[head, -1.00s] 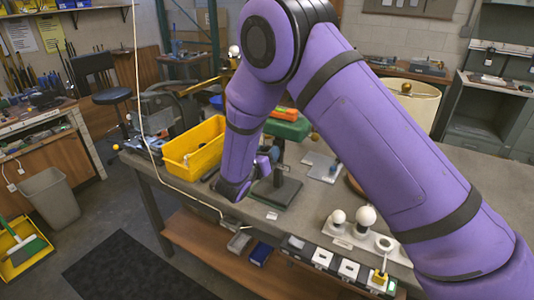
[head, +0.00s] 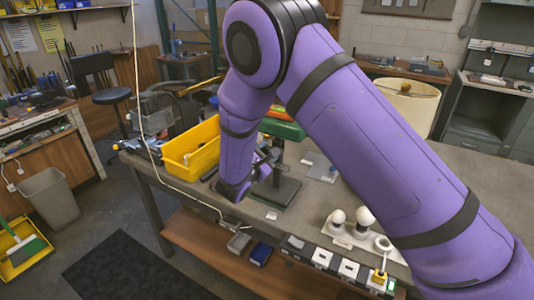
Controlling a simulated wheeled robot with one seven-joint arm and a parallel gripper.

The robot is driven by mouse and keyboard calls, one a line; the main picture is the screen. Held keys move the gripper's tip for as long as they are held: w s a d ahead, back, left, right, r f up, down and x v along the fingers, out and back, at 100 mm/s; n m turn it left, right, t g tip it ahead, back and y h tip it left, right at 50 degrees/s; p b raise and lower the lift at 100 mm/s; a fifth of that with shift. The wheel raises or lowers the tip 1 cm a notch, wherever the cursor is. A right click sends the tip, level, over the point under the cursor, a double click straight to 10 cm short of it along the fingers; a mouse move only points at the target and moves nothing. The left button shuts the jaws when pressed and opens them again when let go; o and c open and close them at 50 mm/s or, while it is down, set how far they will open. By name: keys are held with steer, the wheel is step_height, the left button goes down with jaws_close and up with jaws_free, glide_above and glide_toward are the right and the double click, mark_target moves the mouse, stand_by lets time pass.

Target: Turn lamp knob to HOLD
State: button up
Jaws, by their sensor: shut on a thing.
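A green-topped stand (head: 284,129) with a dark upright post (head: 279,160) and a dark square base (head: 274,191) is on the workbench, near the middle of the head view. My gripper (head: 264,158) is at the left side of the post, beyond my purple wrist. It is small and partly hidden in this view. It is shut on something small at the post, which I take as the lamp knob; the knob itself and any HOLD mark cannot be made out. A cream lampshade (head: 408,108) stands farther back right.
A yellow bin (head: 190,150) stands close to the left of my gripper. Round white bulbs (head: 365,217) stand on a plate at the front right. A thin cord (head: 139,90) hangs at the left. The grey bench (head: 470,180) has free room at the right.

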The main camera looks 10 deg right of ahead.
steer(key=m, duration=0.5)
steer(key=shift+f+m, duration=0.1)
steer(key=shift+m, duration=2.3)
steer(key=o, duration=0.9)
steer(key=v, duration=1.1)
steer(key=shift+d, duration=0.1)
